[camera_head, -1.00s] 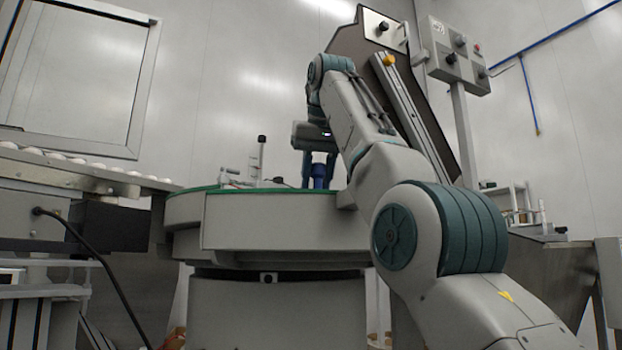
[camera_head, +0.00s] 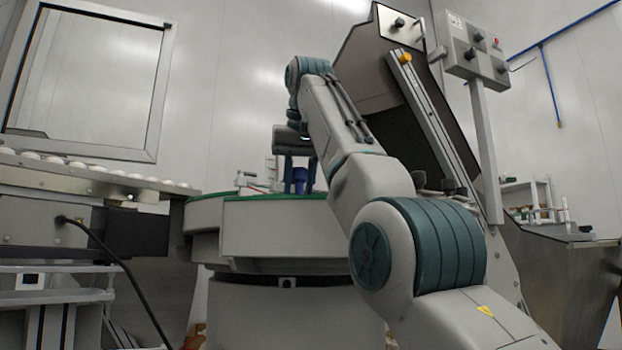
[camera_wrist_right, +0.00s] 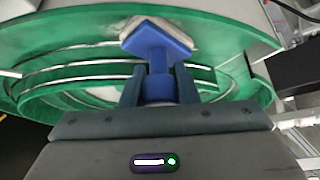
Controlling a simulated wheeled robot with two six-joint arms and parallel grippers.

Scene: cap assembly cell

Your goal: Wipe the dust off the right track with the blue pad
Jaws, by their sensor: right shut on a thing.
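The blue pad (camera_wrist_right: 155,38) shows in the right wrist view as a blue block with a handle, its far edge over a pale whitish patch, seemingly dust (camera_wrist_right: 128,30). My right gripper (camera_wrist_right: 160,92) is shut on the pad's handle, one finger on each side. In the head view the right gripper (camera_head: 299,178) reaches down over the round machine, with the blue handle between its fingers. The green tracks (camera_wrist_right: 80,62) curve with bright metal rails in the wrist view. I cannot tell whether the pad touches the surface. My left gripper is not in view.
The round grey machine (camera_head: 285,215) has a green top rim. A conveyor (camera_head: 60,172) with white caps runs in from the left. A tall inclined feeder (camera_head: 400,95) and a control box (camera_head: 472,48) stand behind my right arm.

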